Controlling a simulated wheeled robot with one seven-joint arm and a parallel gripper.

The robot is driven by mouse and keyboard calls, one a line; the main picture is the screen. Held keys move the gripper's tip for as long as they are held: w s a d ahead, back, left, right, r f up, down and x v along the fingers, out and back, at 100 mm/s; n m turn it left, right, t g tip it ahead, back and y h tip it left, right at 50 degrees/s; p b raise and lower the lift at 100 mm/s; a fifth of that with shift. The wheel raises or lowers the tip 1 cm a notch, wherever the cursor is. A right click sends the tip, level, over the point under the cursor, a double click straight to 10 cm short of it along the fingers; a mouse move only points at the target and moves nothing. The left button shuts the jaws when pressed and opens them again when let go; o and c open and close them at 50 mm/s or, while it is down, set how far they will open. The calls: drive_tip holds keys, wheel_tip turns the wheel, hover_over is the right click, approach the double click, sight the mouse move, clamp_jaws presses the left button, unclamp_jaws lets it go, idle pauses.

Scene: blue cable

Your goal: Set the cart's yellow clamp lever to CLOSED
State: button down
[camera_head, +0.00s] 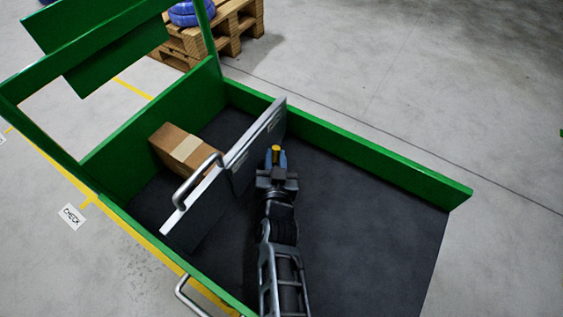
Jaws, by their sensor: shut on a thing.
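The green cart (340,132) fills the middle of the head view, with a dark bed. A grey divider panel (210,199) with a metal handle (193,180) stands across the bed. The yellow lever (276,149) shows as a small yellow piece close to the right face of the panel. My gripper (276,160) is at the lever, reaching in from the bottom of the view, with its blue fingertips shut around the yellow piece. The fingers hide most of the lever, and I cannot read whether it stands at open or closed.
A taped cardboard box (181,147) lies in the bed left of the panel. The right part of the bed is clear. Low green walls edge the cart. A wooden pallet (232,28) with a blue coil (190,12) stands behind. A CHECK sign (72,216) lies on the floor.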

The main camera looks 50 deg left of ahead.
drive_tip(key=c, duration=1)
unclamp_jaws()
drive_tip(key=shift+o, duration=0.2)
drive_tip(key=p+v, duration=0.5)
drive_tip(key=v, duration=0.3)
drive_tip(key=shift+r+p, duration=0.15)
drive_tip(key=shift+p, duration=0.15)
